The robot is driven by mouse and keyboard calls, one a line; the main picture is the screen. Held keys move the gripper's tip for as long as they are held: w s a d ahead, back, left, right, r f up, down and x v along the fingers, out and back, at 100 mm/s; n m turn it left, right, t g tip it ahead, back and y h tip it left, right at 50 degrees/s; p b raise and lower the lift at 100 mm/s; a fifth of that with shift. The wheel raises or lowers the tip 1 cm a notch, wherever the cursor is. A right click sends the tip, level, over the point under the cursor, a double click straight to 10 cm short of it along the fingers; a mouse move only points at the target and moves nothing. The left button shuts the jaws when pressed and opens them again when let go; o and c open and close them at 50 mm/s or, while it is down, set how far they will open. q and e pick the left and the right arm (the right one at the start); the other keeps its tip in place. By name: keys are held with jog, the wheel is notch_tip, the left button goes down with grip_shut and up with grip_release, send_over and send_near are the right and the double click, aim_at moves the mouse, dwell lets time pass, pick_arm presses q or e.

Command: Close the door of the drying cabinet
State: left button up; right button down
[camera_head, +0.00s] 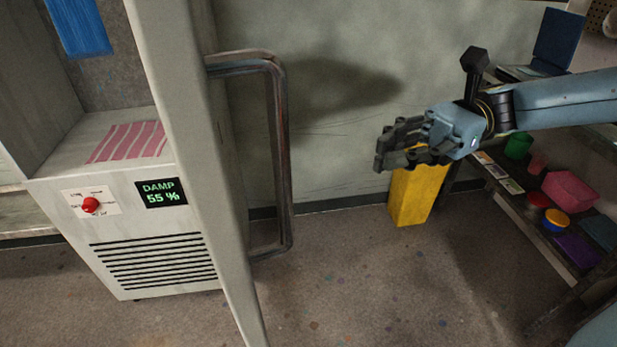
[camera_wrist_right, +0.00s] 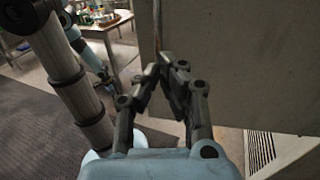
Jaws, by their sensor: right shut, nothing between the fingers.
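The drying cabinet (camera_head: 70,225) stands at the left of the head view, with a red knob and a display reading DAMP 55 %. Its door (camera_head: 190,120) stands open, seen nearly edge-on, with a bent metal handle (camera_head: 280,150) on its right side. The door also shows as a grey panel in the wrist view (camera_wrist_right: 240,60). My right gripper (camera_head: 383,155) is shut and empty, to the right of the handle and apart from it in the head view; its fingers show in the wrist view (camera_wrist_right: 170,75). My left gripper seems to show small and unclear in the wrist view (camera_wrist_right: 106,82).
A yellow bin (camera_head: 412,195) stands on the floor behind my right gripper. A low shelf (camera_head: 530,220) with pots and trays is at the right. A pink striped cloth (camera_head: 128,141) lies inside the cabinet. The floor between door and bin is clear.

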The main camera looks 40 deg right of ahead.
jog(key=w+a+b, duration=0.1)
jog(key=w+a, duration=0.1)
jog(key=a, duration=0.9)
jog(key=shift+a, duration=0.2)
